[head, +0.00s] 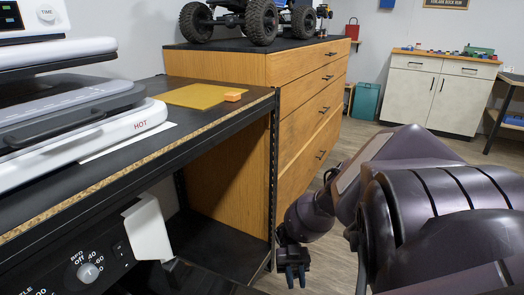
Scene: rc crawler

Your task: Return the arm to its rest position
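My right arm fills the lower right of the head view, with purple-grey links. Its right gripper (291,276) hangs low beside the front leg of the black workbench, pointing down. Two dark blue-grey fingers show with a narrow space between them, and I see nothing held there. The fingers are small, so how far they are open is unclear. My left gripper and arm are not in view.
A black workbench (60,205) at left bears a heat press (75,115), a yellow sheet (190,95) and an orange block (234,96). A wooden drawer cabinet (300,100) carries an RC crawler (255,18). Open floor (340,155) lies beyond my arm, before a white cabinet (435,95).

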